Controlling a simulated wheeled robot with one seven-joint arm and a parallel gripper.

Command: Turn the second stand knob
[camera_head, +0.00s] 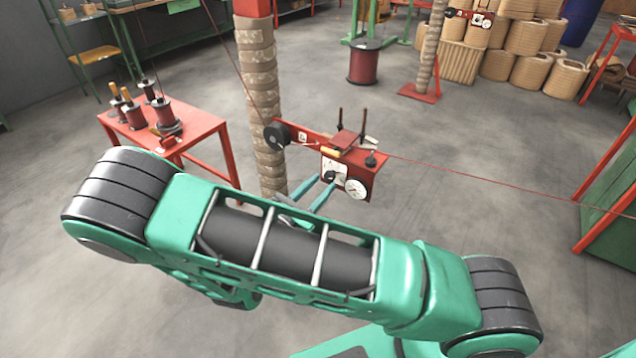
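A red stand box (350,179) is fixed by a red arm to a wrapped post. Its front has a white round dial (356,188) and, left of it, a pale plate with a dark knob (330,175). My gripper (325,183) shows as two teal fingers reaching up from behind my forearm. The fingers are apart, with their tips just below the knob. I cannot tell whether they touch it. My arm hides most of the gripper's body. A second similar red box with dials (470,17) is on another post at the far right.
The wrapped post (260,100) stands just left of the near box. A thin wire (480,172) runs right from it. A red table (190,122) with spools is at left. Coil baskets (525,37) stand at back right. Floor right of the box is clear.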

